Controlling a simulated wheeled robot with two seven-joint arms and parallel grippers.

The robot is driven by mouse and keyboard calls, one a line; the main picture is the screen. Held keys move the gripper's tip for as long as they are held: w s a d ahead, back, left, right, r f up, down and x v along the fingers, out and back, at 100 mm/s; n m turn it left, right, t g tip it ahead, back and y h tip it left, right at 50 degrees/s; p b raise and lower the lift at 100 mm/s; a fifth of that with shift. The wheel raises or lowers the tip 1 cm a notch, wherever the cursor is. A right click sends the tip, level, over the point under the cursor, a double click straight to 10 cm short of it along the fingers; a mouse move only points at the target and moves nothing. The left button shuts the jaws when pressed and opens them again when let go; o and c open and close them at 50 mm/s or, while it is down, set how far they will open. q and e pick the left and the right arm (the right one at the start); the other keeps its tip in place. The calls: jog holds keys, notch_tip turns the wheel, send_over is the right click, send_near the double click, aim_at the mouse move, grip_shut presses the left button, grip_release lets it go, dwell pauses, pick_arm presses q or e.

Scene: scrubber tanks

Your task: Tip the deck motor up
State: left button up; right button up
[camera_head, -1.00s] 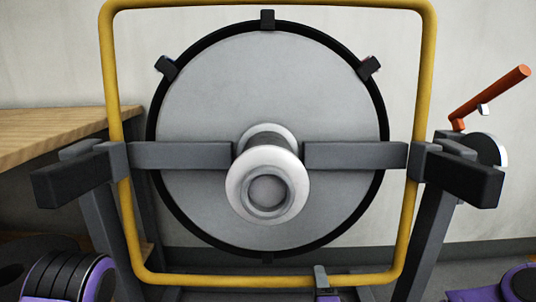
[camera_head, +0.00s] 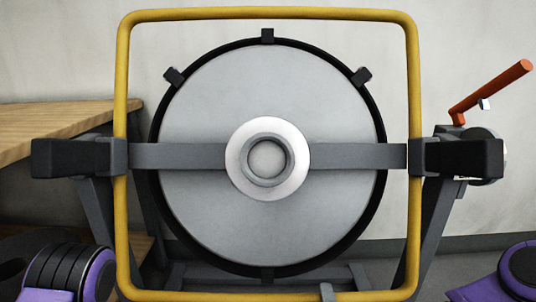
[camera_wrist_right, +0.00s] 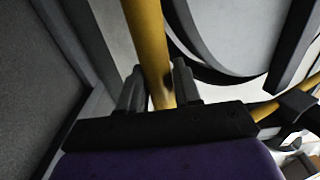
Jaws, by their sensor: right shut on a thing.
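The deck motor is a large grey disc (camera_head: 215,100) with a black rim and a pale round hub (camera_head: 237,160) that faces me squarely. A yellow tube frame (camera_head: 410,120) surrounds it, joined at a dark crossbar (camera_head: 180,156). My right gripper (camera_head: 326,291) shows only as a small grey finger at the frame's bottom bar. In the right wrist view, its two fingers (camera_wrist_right: 157,90) are shut on the yellow tube (camera_wrist_right: 148,40), one on each side. My left gripper is out of view.
Dark blocks (camera_head: 75,158) stick out toward me at both sides of the frame, above grey stand legs (camera_head: 435,220). A wooden bench (camera_head: 60,128) stands at left. An orange lever (camera_head: 495,90) rises at right. A pale wall is behind.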

jog(key=s, duration=0.1)
jog(key=s+r, duration=0.1)
jog(key=s, duration=0.1)
jog(key=s+r+p, duration=0.1)
jog(key=shift+s+r, duration=0.15)
jog(key=shift+s, duration=0.1)
grip_shut()
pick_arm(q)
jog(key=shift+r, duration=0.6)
pick_arm(e)
jog(key=shift+s, duration=0.4)
pick_arm(q)
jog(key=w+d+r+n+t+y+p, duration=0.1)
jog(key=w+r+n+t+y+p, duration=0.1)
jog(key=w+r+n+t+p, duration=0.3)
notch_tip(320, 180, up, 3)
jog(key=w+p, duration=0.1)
jog(key=p, duration=0.3)
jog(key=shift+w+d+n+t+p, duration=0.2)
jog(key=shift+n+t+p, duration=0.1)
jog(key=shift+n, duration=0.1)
pick_arm(e)
jog(key=s+r, duration=0.4)
jog(key=s, duration=0.2)
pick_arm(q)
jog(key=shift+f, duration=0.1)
pick_arm(e)
jog(key=shift+r, duration=0.1)
